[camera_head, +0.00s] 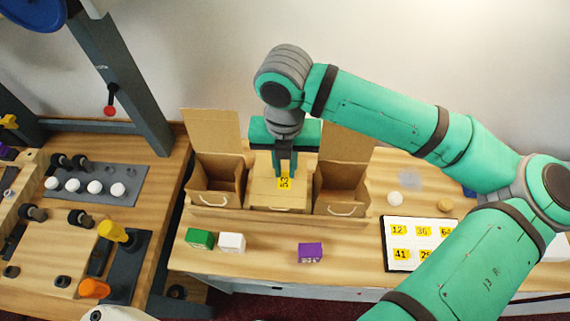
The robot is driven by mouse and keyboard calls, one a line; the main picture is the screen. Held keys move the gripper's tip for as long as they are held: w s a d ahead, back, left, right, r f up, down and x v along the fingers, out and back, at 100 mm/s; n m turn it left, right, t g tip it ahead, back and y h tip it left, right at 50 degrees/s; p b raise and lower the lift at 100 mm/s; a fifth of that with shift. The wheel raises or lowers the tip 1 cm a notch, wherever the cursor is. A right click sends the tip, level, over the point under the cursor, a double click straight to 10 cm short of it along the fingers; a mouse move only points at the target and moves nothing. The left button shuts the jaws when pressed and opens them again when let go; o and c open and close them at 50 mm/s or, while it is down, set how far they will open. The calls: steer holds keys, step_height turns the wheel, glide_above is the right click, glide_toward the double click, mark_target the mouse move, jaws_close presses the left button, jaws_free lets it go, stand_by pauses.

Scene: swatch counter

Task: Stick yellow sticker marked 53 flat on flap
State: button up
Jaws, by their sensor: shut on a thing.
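The yellow sticker marked 53 (285,184) is at the tips of my gripper (286,172), which is shut on it. The sticker's number reads sideways. My gripper points down over the middle cardboard box (262,195), whose flap (263,170) lies closed across its top. The sticker shows at the front part of that flap; I cannot tell whether it touches the surface. My gripper and wrist hide part of the flap and the area behind it.
Open boxes stand left (214,180) and right (341,188) with raised flaps. Green (200,239), white (232,242) and purple (310,252) blocks lie in front. A white sheet (398,243) of yellow stickers lies right, partly behind my arm. A fixture bench (140,200) is left.

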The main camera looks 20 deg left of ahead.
jaws_close()
steer(key=shift+o, duration=2)
jaws_free()
